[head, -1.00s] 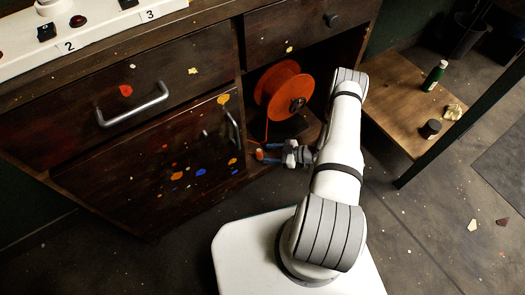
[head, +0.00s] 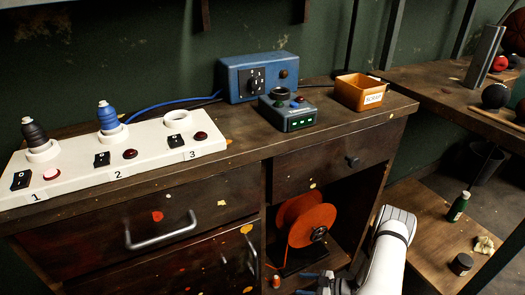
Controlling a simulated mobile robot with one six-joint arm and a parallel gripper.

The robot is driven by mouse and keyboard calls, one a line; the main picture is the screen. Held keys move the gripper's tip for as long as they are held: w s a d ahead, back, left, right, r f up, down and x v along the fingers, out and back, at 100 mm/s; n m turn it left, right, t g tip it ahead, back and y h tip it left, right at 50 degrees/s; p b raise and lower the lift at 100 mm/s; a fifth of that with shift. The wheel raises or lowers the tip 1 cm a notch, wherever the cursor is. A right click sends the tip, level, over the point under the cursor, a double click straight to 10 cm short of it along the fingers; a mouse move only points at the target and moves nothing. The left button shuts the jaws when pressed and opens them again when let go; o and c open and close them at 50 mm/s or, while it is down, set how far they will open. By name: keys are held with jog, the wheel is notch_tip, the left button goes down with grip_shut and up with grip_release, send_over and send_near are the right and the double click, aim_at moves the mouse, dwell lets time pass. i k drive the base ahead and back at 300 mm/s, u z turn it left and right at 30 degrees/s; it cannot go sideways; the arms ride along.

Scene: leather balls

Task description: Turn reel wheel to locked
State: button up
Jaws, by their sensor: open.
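The orange reel wheel (head: 305,222) stands upright on its dark base inside the open compartment under the bench's right drawer. Its dark hub (head: 319,234) faces right and forward. No lock marking is readable on it. An orange cord runs down from its left side, and a small orange end piece (head: 276,281) sits low at the compartment's front. My gripper (head: 300,283) is at the bottom edge of the head view, below the reel and right of the end piece, apart from both. Its blue-tipped fingers are open and empty, partly cut off by the frame.
A white three-socket panel (head: 110,163), blue box (head: 258,78), small control box with green lights (head: 288,113) and orange scrap bin (head: 362,92) stand on the bench. A drawer handle (head: 160,233) juts out at left. A low wooden shelf (head: 430,235) holds a green bottle (head: 458,206).

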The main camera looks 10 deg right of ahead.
aim_at(317, 231)
jog(key=k, duration=1)
